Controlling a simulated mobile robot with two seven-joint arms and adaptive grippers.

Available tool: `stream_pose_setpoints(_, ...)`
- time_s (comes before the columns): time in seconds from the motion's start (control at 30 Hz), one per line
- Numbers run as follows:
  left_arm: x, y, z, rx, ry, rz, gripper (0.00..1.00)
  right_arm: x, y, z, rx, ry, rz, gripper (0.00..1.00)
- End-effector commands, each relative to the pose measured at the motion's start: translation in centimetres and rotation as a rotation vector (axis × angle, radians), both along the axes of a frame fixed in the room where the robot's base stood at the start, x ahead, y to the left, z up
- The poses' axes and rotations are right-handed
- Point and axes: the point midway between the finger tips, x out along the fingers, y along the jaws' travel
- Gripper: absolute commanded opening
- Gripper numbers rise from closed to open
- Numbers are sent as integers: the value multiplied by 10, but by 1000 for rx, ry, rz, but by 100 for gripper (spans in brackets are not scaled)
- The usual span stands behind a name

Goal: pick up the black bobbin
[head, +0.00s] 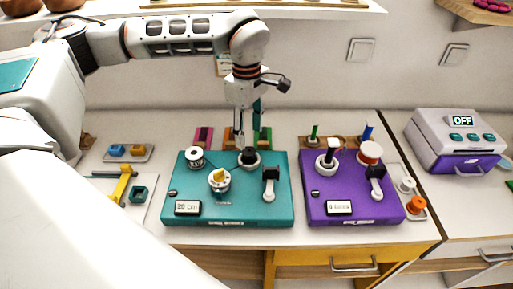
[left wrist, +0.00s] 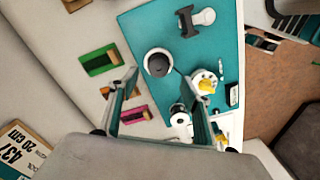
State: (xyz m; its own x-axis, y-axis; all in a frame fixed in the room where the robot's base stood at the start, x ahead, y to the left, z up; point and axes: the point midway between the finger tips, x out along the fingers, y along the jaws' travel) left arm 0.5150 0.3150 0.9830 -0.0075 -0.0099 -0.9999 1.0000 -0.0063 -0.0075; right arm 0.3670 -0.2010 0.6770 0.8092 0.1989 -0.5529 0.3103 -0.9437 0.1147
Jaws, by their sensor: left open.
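The black bobbin (head: 249,157) sits in a white round holder at the back of the teal board (head: 243,214). In the left wrist view the bobbin (left wrist: 157,65) shows from above as a dark disc inside a white ring. My left gripper (head: 243,143) points down just above and behind it. In the left wrist view the gripper (left wrist: 165,78) is open, with its two fingers apart and the bobbin beyond and between their tips. Nothing is held. My right gripper is not in view.
A white spool (head: 195,157) and a yellow-topped white holder (head: 219,179) stand close by on the teal board. A black-topped lever (head: 270,183) is at its right. A purple board (head: 352,210) stands to the right. Coloured trays (head: 203,136) lie behind.

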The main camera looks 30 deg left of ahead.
Motion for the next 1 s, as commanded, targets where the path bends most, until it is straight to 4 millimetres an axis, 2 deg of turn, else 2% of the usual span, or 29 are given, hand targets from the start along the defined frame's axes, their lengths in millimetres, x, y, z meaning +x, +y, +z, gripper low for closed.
stream_pose_setpoints(0.17, 0, 5, -14, 13, 0, 3, 48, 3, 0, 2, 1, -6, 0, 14)
stream_pose_setpoints(0.37, 1, 4, -34, 12, -2, 2, 48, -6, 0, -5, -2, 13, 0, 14)
stream_pose_setpoints(0.6, 2, 2, -67, 11, -1, 3, 48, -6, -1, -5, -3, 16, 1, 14)
stream_pose_setpoints(0.73, 2, 2, -75, 11, -3, 2, 48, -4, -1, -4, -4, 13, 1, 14)
stream_pose_setpoints(0.93, 3, 2, -75, 10, -4, 2, 48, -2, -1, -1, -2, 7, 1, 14)
stream_pose_setpoints(0.97, 3, 2, -75, 10, -4, 2, 46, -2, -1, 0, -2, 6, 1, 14)
stream_pose_setpoints(1.0, 3, 2, -75, 10, -4, 2, 35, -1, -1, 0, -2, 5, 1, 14)
